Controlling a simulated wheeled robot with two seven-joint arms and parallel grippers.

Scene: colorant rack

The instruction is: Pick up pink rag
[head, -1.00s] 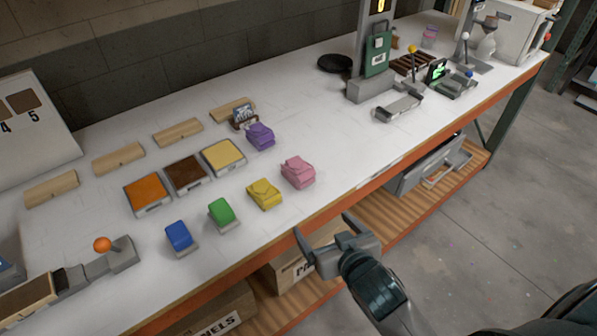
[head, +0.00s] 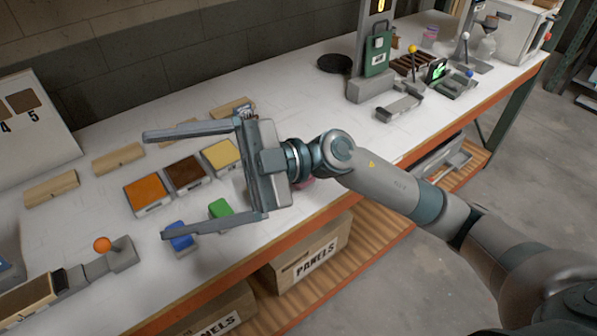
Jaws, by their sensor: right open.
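The pink rag (head: 306,183) lies on the white worktop, almost wholly hidden behind my right gripper and wrist in the head view; only a small pink edge shows. My right gripper (head: 155,186) is wide open, with its two long fingers pointing left over the worktop. Nothing shows held between its fingers. The gripper's palm is in front of the rag's spot; I cannot tell how high above it. My left gripper is not in view.
A blue rag (head: 179,238) and a green rag (head: 220,208) lie near the lower finger. Orange (head: 147,193), brown (head: 186,172) and yellow (head: 221,154) trays stand between the fingers. An orange-knobbed lever (head: 103,244) is at left.

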